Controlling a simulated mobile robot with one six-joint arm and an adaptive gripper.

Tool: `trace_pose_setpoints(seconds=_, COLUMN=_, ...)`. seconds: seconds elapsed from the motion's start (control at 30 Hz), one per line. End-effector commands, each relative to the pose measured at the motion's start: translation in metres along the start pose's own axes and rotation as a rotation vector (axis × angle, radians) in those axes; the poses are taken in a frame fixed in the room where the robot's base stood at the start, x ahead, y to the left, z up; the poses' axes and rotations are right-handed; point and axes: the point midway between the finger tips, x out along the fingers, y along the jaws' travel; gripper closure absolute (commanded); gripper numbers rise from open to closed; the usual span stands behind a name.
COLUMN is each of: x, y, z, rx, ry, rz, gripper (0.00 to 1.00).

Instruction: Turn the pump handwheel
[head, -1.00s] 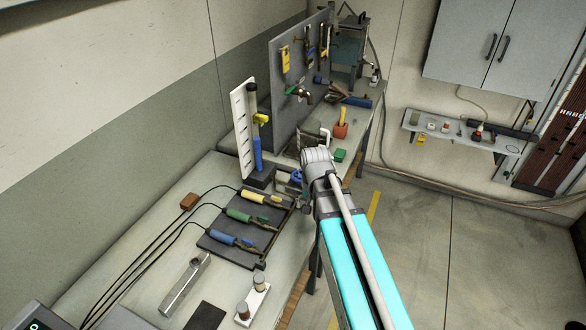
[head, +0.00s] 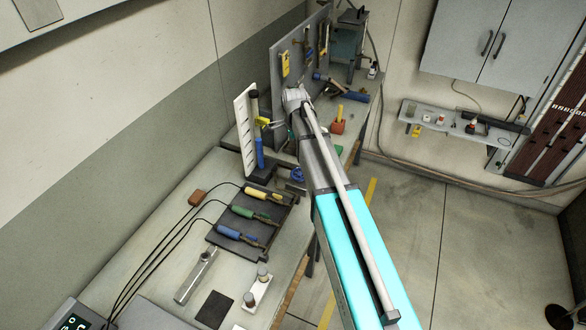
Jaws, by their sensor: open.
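A small blue wheel (head: 297,174), which looks like the pump handwheel, sits low at the bench's right edge, just left of my arm. My arm partly covers the area around it, and the pump body cannot be made out clearly. My gripper (head: 274,125) points left from the wrist, well above the blue wheel and apart from it. It is small in view, beside the yellow clip of the white scale board. It looks open, with nothing seen between its fingers.
The white scale board (head: 246,130) with a blue cylinder (head: 260,152) stands upright close to my gripper. A grey tool panel (head: 290,48) stands behind. A dark tray (head: 225,240) holds several coloured-handled tools in front.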

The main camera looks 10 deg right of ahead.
Motion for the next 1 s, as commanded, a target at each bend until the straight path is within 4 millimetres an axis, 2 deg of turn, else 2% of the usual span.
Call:
trace_pose_setpoints(seconds=0.57, x=0.001, y=-0.003, z=0.001, rx=0.018, ry=0.0, rz=0.0, gripper=0.0)
trace_pose_setpoints(seconds=1.0, x=0.026, y=-0.003, z=0.001, rx=0.017, ry=0.0, rz=0.0, gripper=0.0)
